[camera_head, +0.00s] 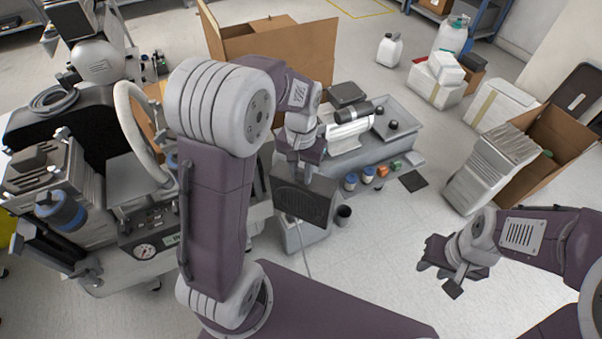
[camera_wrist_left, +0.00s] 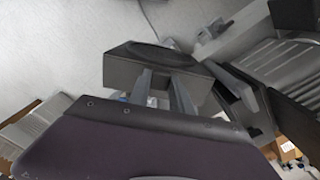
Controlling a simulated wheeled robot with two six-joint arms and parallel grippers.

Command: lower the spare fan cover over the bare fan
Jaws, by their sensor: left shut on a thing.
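The spare fan cover is a dark, box-like piece (camera_head: 303,201) held by my left gripper (camera_head: 301,172), right of the compressor (camera_head: 120,225) with the gauge. In the left wrist view, the two fingers (camera_wrist_left: 166,92) are closed on the cover (camera_wrist_left: 150,66), which has a dark round area on its top face. The cover hangs tilted over a light grey box-shaped object (camera_head: 300,238); I cannot tell whether they touch. I cannot make out the bare fan; my left arm hides part of the compressor. My right gripper (camera_head: 447,276) is empty, its fingers apart, above clear floor.
A grey bench (camera_head: 402,120) behind the cover carries a white cylinder (camera_head: 350,125), with small jars (camera_head: 351,181) along its front. A black cup (camera_head: 343,214) stands right of the grey box. Cardboard boxes (camera_head: 280,45) stand behind. Floor at front right is clear.

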